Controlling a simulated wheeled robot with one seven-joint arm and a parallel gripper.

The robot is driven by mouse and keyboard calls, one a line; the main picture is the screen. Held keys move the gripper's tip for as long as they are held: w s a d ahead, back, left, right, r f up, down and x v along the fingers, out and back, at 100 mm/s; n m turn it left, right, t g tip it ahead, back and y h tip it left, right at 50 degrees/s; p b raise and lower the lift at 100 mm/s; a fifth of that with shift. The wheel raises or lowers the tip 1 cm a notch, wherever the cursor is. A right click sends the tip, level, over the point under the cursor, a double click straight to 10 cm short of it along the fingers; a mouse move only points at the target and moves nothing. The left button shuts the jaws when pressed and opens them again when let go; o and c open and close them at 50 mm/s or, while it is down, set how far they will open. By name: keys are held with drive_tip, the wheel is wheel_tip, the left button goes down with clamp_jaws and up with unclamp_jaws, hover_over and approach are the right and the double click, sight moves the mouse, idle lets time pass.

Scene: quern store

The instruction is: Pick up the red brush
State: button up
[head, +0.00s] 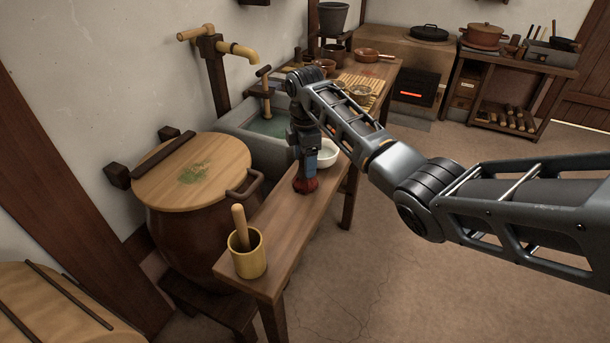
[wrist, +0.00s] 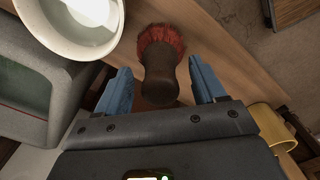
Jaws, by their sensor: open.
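The red brush (wrist: 160,62) has a dark brown handle and red bristles. In the wrist view it lies between the two blue fingers of my gripper (wrist: 158,80), with clear gaps on both sides. The fingers are open and do not touch it. In the head view my gripper (head: 311,164) points down over the narrow wooden bench. A red part of the brush (head: 305,186) shows below the gripper. The rest of the brush is hidden there by my gripper.
A white bowl (head: 328,157) stands close beside the brush; the wrist view shows it too (wrist: 58,42). A yellow cup with a wooden pestle (head: 247,259) stands at the bench's near end. A stone sink (head: 240,118) and a lidded barrel (head: 160,225) flank the bench.

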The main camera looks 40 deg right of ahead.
drive_tip(key=shift+f, duration=0.4)
clamp_jaws()
idle(0.4)
